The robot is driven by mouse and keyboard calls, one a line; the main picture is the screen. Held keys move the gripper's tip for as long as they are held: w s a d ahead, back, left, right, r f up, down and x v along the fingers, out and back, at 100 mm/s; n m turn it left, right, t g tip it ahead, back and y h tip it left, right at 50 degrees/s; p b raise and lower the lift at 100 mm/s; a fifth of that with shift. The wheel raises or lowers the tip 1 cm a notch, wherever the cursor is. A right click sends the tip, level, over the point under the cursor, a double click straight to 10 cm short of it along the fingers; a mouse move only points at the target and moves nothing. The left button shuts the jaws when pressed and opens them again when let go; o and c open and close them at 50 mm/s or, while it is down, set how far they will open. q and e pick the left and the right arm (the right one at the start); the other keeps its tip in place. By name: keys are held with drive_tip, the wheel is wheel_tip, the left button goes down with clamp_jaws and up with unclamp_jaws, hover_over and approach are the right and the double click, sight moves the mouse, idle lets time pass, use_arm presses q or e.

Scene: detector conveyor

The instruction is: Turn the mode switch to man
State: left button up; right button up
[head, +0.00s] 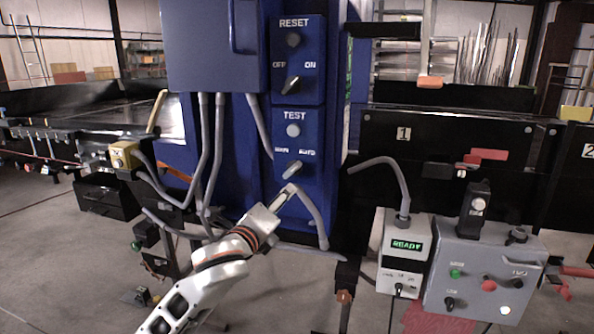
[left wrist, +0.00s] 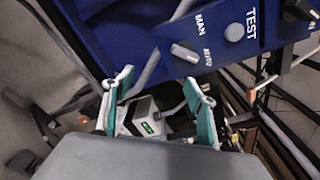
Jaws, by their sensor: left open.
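The mode switch (head: 292,169) is a grey knob on the blue panel, under the word TEST and a round light button. The labels MAN (head: 283,151) and AUTO (head: 307,152) stand above it. Its handle slants up to the right, toward AUTO. My left gripper (head: 287,193) comes up from the lower left, close below the switch. In the left wrist view the switch (left wrist: 185,52) lies beyond the teal-padded fingers of my left gripper (left wrist: 158,82), which are apart with nothing between them. The switch is outside the gap, toward the upper right. My right gripper is not visible.
An upper RESET panel has an OFF/ON knob (head: 291,86). Grey cables (head: 204,150) hang left of the switch panel. A box with a READY display (head: 406,246) and a grey control box (head: 480,270) stand at the lower right. A conveyor (head: 105,110) runs at the left.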

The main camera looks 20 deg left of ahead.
use_arm(q)
drive_tip(key=m, duration=0.1)
approach(289, 170)
drive_tip(key=w, duration=0.1)
drive_tip(key=shift+m+t+y, duration=0.3)
drive_tip(key=shift+w+d+f+p, duration=0.1)
drive_tip(key=shift+w+p, duration=0.05)
drive_tip(key=shift+w, duration=1.25)
drive_tip(key=shift+w+d+f+p, duration=0.1)
drive_tip(key=shift+w+d, duration=0.05)
drive_tip(key=shift+w, duration=1.25)
drive_tip(key=shift+w+d+f+p, duration=0.1)
drive_tip(key=shift+w+p, duration=0.05)
drive_tip(key=shift+w, duration=1.25)
drive_tip(key=c, duration=1.1)
